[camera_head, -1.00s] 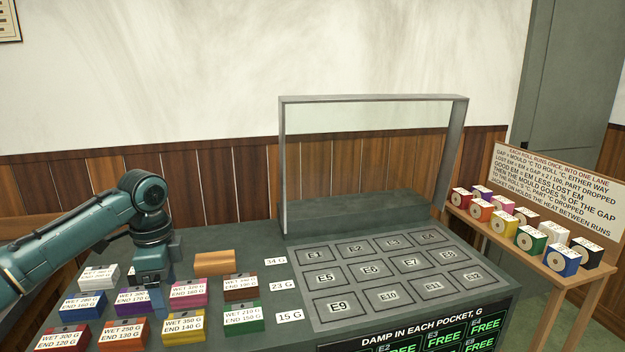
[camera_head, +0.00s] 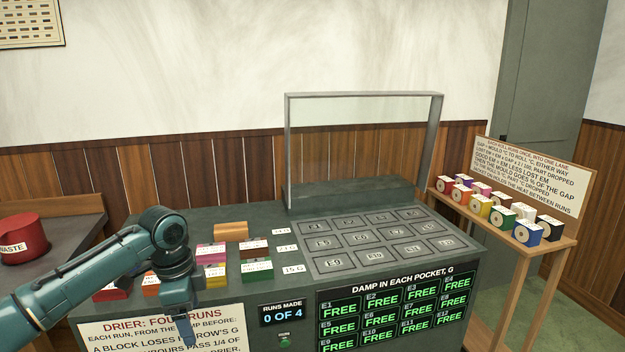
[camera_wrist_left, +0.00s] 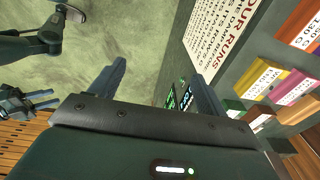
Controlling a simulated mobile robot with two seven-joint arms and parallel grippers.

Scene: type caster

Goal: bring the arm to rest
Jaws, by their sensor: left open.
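My left gripper (camera_head: 180,318) hangs in front of the drier bench's front edge in the head view, its arm coming in from the lower left. It is open and empty. Its two fingers (camera_wrist_left: 158,76) stand apart in the left wrist view, with green floor between them and nothing held. A dark gripper-like part (camera_wrist_left: 28,103) at the left of that view looks like my right gripper; its jaws are too small to judge.
Coloured blocks (camera_head: 257,269) stand on the bench (camera_head: 262,216), left of the pocket grid (camera_head: 380,236). A red waste bin (camera_head: 22,240) is at left. Rolls (camera_head: 500,220) sit on a side table at right. The bench-front sign (camera_wrist_left: 215,35) is close to my fingers.

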